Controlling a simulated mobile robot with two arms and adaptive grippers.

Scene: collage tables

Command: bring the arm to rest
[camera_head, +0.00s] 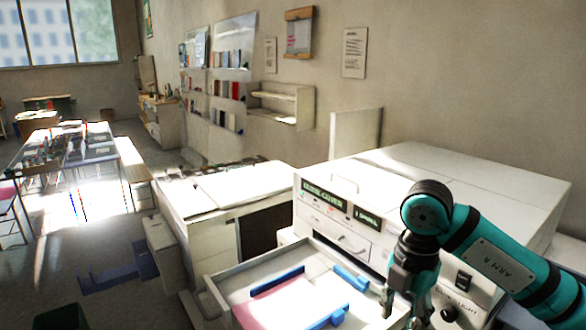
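My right arm, teal with black joints and marked "ARM R", comes in from the right edge. It bends at a black joint above the white cabinet's front. My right gripper (405,308) hangs down from it at the bottom of the picture, at the right side of the open white drawer or tray (216,300). Its fingers are dark and small against the cabinet, and the lower part is near the picture's edge. I cannot tell how far apart they are, and nothing is clearly seen between them. My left gripper is not in view.
The tray holds blue bars (277,281) and a pink sheet (265,315). Behind it stands a white cabinet (450,180) with labelled drawers. A lower white cabinet (225,190) stands left of it. Open floor (110,260) and a work table (70,150) lie farther left.

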